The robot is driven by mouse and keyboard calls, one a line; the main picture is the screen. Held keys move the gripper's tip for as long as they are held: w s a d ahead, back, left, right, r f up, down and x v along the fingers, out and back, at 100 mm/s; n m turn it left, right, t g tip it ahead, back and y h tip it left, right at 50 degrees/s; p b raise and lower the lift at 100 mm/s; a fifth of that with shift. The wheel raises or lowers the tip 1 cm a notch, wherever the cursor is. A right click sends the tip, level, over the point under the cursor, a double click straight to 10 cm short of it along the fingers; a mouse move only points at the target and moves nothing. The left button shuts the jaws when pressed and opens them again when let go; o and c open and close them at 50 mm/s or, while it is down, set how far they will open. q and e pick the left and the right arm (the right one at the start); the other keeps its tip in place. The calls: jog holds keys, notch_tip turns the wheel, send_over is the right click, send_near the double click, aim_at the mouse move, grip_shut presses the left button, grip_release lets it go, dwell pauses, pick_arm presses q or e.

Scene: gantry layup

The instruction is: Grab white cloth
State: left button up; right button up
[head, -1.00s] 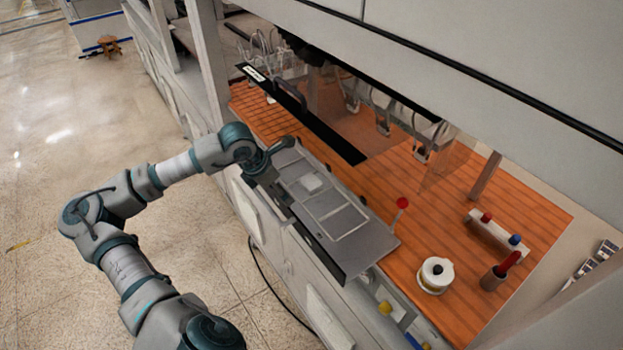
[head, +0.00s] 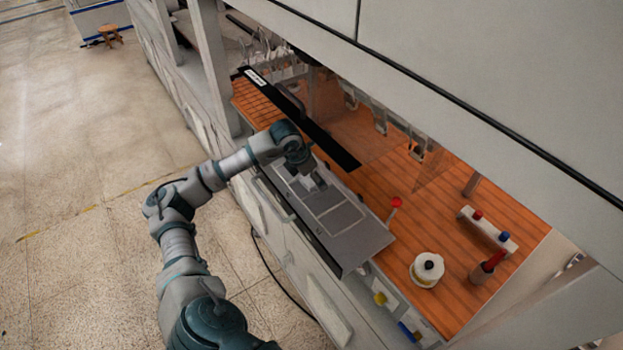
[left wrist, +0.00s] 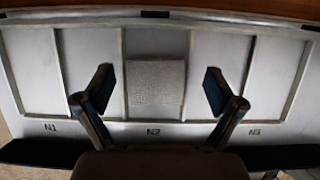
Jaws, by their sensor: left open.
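The white cloth (left wrist: 157,82) is a small light square in the left wrist view. It lies flat in the middle compartment of a grey metal tray (left wrist: 40,100), above the mark N2. My left gripper (left wrist: 158,90) is open, with one finger on each side of the cloth and apart from it. In the head view the gripper (head: 312,178) is over the tray (head: 345,215) and hides most of the cloth. I cannot tell its exact height above the cloth. My right gripper is not in view.
The tray sits at the front edge of an orange slatted worktop (head: 440,215). A black bar (head: 310,130) lies behind it. A red-topped pin (head: 396,202), a white roll (head: 427,269) and a red-handled tool (head: 488,266) stand to the right. Cabinet panels overhang the worktop.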

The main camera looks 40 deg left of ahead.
pick_arm(q)
jog(key=shift+s, duration=0.15)
jog(key=shift+c, duration=1.2)
jog(key=shift+a+f, duration=0.1)
jog(key=shift+a, duration=0.35)
jog(key=c, duration=0.8)
jog(key=shift+a, duration=0.1)
jog(key=shift+d, duration=0.2)
jog(key=shift+s, duration=0.1)
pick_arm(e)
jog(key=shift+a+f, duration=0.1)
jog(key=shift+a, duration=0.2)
